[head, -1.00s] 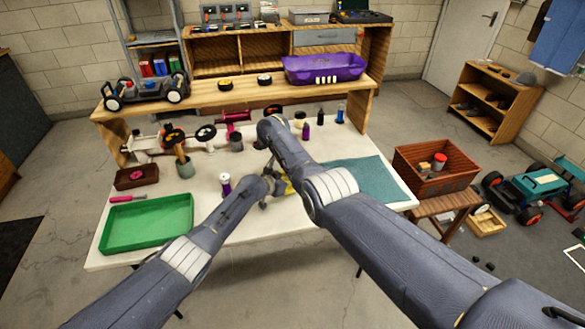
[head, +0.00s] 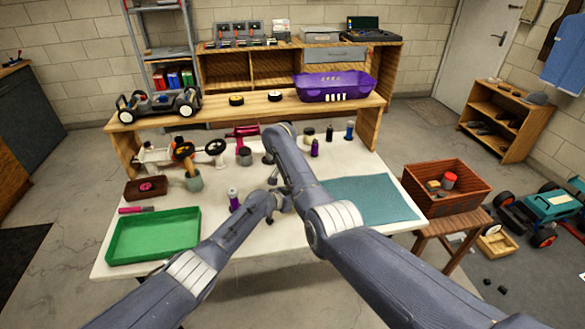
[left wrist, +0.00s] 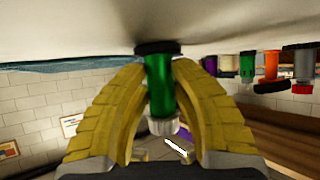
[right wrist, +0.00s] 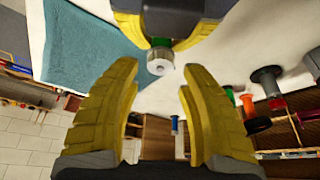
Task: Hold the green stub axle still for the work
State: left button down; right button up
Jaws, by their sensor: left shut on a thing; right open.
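In the left wrist view a green stub axle (left wrist: 158,88) has a dark flange against the pale table surface and a whitish ribbed piece on its free end. My left gripper (left wrist: 160,68) is shut on its green body, one yellow finger on each side. In the right wrist view the round whitish end (right wrist: 160,64) of the axle shows, with a little green behind it, by my left gripper's yellow fingers. My right gripper (right wrist: 159,72) is open, its fingers pointing toward that end, with nothing clearly held. In the head view my arms hide the axle.
Several other coloured parts stand near the axle in the left wrist view. A raised wooden shelf (head: 270,107) runs behind.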

jog(key=v, duration=0.8)
jog(key=shift+a, duration=0.15)
jog(key=shift+r, duration=0.15)
